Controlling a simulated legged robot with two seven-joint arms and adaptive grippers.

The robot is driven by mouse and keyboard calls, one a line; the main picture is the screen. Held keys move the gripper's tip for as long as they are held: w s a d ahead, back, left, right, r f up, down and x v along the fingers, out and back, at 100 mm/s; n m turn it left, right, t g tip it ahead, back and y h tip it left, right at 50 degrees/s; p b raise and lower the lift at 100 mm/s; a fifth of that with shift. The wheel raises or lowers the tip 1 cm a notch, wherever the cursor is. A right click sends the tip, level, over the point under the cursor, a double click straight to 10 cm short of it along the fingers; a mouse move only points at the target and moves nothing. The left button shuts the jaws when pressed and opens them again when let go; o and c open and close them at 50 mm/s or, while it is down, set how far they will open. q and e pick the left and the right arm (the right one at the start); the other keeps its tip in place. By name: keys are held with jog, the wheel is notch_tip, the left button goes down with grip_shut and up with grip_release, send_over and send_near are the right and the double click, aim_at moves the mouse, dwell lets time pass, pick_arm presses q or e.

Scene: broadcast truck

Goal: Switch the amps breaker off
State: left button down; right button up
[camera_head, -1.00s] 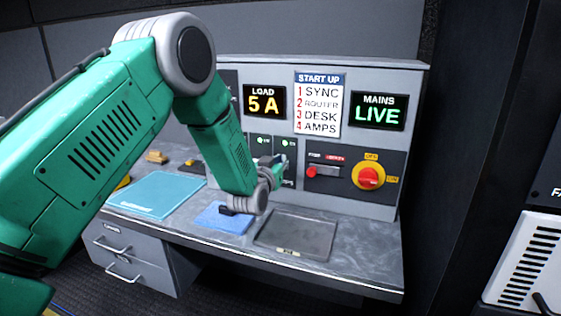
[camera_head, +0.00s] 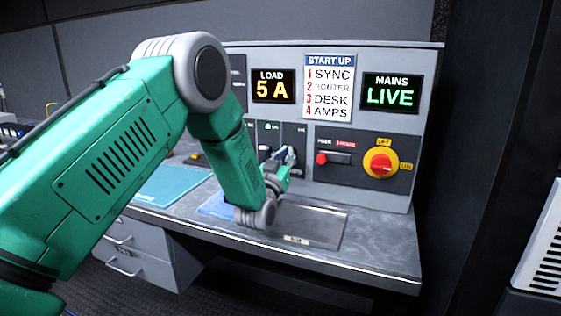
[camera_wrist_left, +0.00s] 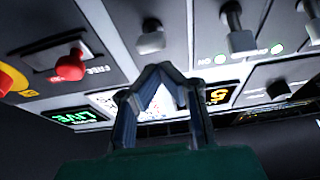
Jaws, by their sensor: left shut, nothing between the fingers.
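My left gripper (camera_head: 289,155) is shut and empty, close in front of the breaker panel (camera_head: 266,135). In the left wrist view its closed fingertips (camera_wrist_left: 158,72) point at the panel, below a grey breaker lever (camera_wrist_left: 150,40). No clear contact shows. The gripper partly covers the breakers in the head view, and I cannot read which is the amps breaker. My right gripper is out of view.
A red knob (camera_head: 322,159) and a red-yellow rotary switch (camera_head: 381,164) are right of the breakers. Displays read LOAD 5 A (camera_head: 273,87) and MAINS LIVE (camera_head: 391,93). A grey tray (camera_head: 322,225) and teal mat (camera_head: 172,186) lie on the desk below.

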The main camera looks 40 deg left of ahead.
pick_arm(q)
jog(key=s+r+v, duration=0.1)
jog(key=r+v, duration=0.2)
jog(key=v, duration=1.2)
jog(key=shift+s+d, duration=0.2)
jog(key=shift+s, duration=0.2)
jog(key=shift+f, duration=0.1)
